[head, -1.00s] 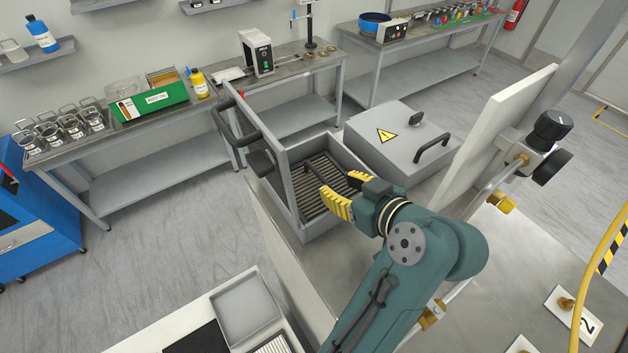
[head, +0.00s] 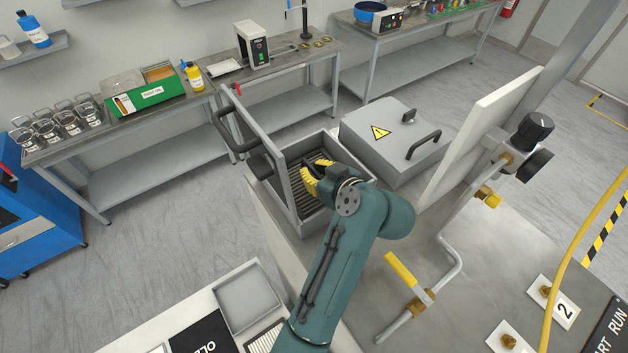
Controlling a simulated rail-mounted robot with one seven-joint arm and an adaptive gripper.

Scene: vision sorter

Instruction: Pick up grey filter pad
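My gripper (head: 312,174), with yellow fingers, reaches down into an open grey metal box (head: 321,228). Its fingers look apart, with nothing clearly seen between them. A dark ribbed surface (head: 308,200) lies in the box under and beside the fingers. I cannot tell whether this is the grey filter pad or a grate beneath it. The gripper hides part of the box floor, and contact cannot be made out.
The box's lid (head: 278,185) stands upright at its left side. A closed grey cover (head: 380,150) with a warning sign lies at the right. A white panel (head: 475,135) and pipework (head: 450,250) stand farther right.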

